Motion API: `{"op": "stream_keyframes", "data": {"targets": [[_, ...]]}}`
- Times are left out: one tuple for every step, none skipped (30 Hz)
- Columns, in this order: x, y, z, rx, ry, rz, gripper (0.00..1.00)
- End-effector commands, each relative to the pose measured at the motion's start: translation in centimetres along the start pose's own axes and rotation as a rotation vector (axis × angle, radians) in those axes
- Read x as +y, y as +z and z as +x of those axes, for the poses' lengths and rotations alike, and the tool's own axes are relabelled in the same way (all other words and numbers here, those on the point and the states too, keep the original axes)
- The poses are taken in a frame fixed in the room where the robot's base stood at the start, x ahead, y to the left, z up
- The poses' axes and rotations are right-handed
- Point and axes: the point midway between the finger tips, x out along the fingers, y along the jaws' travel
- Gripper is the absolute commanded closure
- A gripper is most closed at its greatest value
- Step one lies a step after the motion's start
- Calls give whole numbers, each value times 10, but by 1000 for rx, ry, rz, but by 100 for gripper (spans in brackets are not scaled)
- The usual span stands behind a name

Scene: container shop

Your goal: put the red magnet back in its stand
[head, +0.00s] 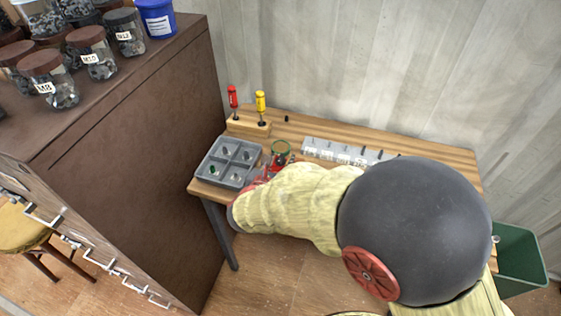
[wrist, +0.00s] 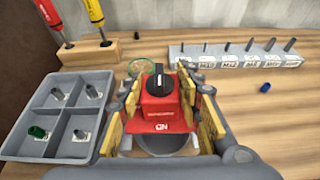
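The red magnet (wrist: 160,112) is a red block with a black knob on top and an "ON" mark on its near face. It is upright in the wrist view, between the yellow pads of my gripper (wrist: 162,108). The pads lie close against both its sides with no clear gap, so the gripper looks shut on it. In the head view my gripper (head: 268,172) is over the table's left part, right of the grey tray, mostly hidden by my arm. Whether the magnet touches the table is hidden. I cannot make out its stand for sure; a green ring (wrist: 148,67) lies just beyond it.
A grey four-compartment tray (wrist: 72,74) with small parts is on the left. A wooden block (wrist: 88,52) holds red and yellow screwdrivers behind it. A labelled rack (wrist: 178,58) of bolts stands back right, a blue piece (wrist: 265,87) before it. The table's right front is clear.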

Motion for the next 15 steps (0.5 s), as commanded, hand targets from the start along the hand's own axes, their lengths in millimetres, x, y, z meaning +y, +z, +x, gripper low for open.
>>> {"op": "stream_keyframes", "data": {"targets": [[0, 2, 0, -2, 1, 2, 62], [0, 2, 0, -2, 1, 2, 61], [0, 1, 0, -2, 0, 1, 58], [0, 1, 0, -1, 0, 1, 57], [0, 1, 0, -1, 0, 1, 55], [0, 1, 0, -1, 0, 1, 53], [0, 1, 0, -1, 0, 1, 51], [0, 1, 0, -1, 0, 1, 49], [0, 0, 0, -1, 0, 1, 47], [0, 0, 0, 0, 0, 0, 45], [0, 0, 0, 0, 0, 0, 44], [0, 0, 0, 0, 0, 0, 44], [0, 0, 0, 0, 0, 0, 44], [0, 0, 0, 0, 0, 0, 44], [0, 0, 0, 0, 0, 0, 44]]}}
